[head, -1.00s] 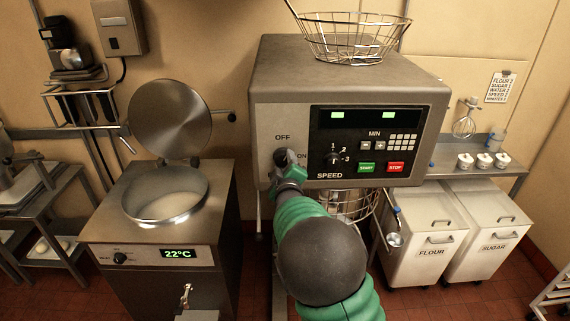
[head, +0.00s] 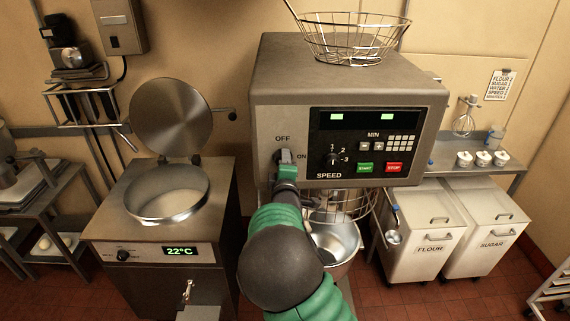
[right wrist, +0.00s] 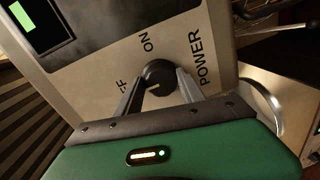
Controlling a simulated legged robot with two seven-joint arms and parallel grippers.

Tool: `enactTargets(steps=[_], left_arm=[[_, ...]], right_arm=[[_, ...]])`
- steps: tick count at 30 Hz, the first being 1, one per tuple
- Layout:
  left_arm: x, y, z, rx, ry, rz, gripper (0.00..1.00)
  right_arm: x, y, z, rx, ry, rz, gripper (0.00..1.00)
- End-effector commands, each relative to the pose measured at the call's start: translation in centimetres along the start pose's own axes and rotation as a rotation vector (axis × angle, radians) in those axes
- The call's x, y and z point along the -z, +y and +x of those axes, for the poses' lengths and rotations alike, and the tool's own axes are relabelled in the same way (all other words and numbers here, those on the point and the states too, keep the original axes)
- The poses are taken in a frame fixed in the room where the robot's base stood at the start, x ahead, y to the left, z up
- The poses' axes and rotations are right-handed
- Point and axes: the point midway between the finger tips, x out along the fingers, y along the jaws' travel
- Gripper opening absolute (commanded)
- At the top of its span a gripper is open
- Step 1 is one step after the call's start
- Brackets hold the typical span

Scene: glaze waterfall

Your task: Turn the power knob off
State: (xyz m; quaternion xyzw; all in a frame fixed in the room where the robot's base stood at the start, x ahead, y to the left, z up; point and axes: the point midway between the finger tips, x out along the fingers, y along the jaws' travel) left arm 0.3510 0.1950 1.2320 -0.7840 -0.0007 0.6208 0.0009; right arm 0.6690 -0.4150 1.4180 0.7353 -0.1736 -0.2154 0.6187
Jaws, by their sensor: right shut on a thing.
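The power knob (right wrist: 158,73) is a round black knob on the mixer's grey front panel, between the printed OFF, ON and POWER. My right gripper (right wrist: 157,84) is shut on it, with one finger on each side. The mixer (head: 345,80) has two green lit display fields. My left gripper is not in view.
A speed dial and green START and red STOP buttons (head: 394,167) are right of the knob. A wire basket (head: 355,38) sits on top. A metal bowl (head: 338,245) is below. A kettle (head: 165,205) with raised lid stands left; flour and sugar bins (head: 435,235) stand right.

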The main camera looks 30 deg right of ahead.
Motion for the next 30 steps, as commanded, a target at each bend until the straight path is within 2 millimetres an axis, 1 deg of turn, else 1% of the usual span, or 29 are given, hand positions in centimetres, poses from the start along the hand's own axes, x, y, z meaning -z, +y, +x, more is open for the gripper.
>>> enactTargets(steps=[1,8,9,13,23,26,29,30], left_arm=[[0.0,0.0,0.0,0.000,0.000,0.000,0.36],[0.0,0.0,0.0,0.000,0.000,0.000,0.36],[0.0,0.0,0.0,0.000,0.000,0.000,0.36],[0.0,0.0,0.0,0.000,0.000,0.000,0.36],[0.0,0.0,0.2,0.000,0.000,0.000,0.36],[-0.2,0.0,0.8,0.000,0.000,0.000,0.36],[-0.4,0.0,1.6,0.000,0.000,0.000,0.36],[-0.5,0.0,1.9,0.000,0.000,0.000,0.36]], right_arm=[[0.3,-0.3,0.0,0.005,0.005,-0.005,0.05],[0.3,-0.4,-0.1,0.007,0.005,-0.005,0.05],[0.3,-0.4,-0.1,0.008,0.005,-0.005,0.51],[0.2,-0.3,-0.1,0.006,0.004,-0.004,0.67],[0.1,-0.2,-0.3,0.003,0.002,-0.001,0.67],[0.1,-0.3,-1.5,0.002,0.004,0.001,0.67],[0.2,-0.5,-3.9,0.004,0.006,0.003,0.67],[0.3,-0.5,-5.0,0.005,0.008,0.004,0.67]])
